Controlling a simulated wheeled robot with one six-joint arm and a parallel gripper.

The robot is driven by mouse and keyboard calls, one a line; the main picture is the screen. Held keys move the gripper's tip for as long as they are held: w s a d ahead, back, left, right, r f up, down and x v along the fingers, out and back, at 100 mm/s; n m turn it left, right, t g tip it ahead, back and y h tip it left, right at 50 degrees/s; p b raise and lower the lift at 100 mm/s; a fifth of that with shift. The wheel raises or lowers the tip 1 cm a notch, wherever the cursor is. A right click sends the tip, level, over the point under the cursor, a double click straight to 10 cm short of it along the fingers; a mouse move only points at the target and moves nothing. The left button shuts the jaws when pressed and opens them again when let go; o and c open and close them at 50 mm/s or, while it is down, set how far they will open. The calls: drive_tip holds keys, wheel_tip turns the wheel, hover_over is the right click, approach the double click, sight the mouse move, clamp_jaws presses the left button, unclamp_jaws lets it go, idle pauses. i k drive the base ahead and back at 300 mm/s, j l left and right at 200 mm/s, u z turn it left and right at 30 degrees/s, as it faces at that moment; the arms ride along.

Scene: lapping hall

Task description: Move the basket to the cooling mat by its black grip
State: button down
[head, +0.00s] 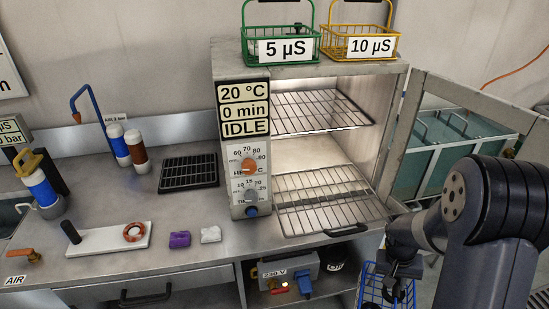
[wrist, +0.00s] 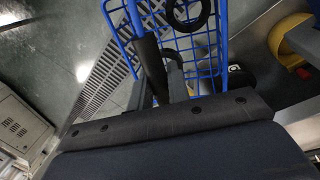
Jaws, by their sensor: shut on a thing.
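A blue wire basket (head: 372,289) hangs low at the bottom right of the head view, in front of the bench; its lower part is cut off. In the wrist view the basket (wrist: 222,50) lies beyond my fingers, with a black ring (wrist: 188,14) in it. My gripper (head: 395,268) is shut on the basket's black grip (wrist: 149,62). The exact contact is partly hidden by the fingers. A black gridded mat (head: 189,173), which looks like the cooling mat, lies on the bench left of the oven, with nothing on it.
The oven (head: 241,180) stands open, its door (head: 470,95) swung right and a rack pulled out (head: 330,205). Green (head: 280,46) and yellow (head: 360,45) baskets stand on top. A purple block (head: 180,239) and a white tray (head: 108,239) lie in front of the mat.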

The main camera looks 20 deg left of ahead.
sight(188, 177)
drive_tip(key=k+j+z, duration=0.1)
drive_tip(key=z, duration=0.4)
drive_tip(key=k+j+z, duration=0.15)
drive_tip(key=z, duration=0.35)
drive_tip(key=k+j+u, duration=0.1)
drive_tip(key=k, duration=0.3)
drive_tip(key=k+u, duration=0.1)
drive_tip(key=u, duration=0.3)
drive_tip(key=j+u, duration=0.1)
drive_tip(key=u, duration=0.3)
drive_tip(key=k+j+u, duration=0.1)
drive_tip(key=u, duration=0.25)
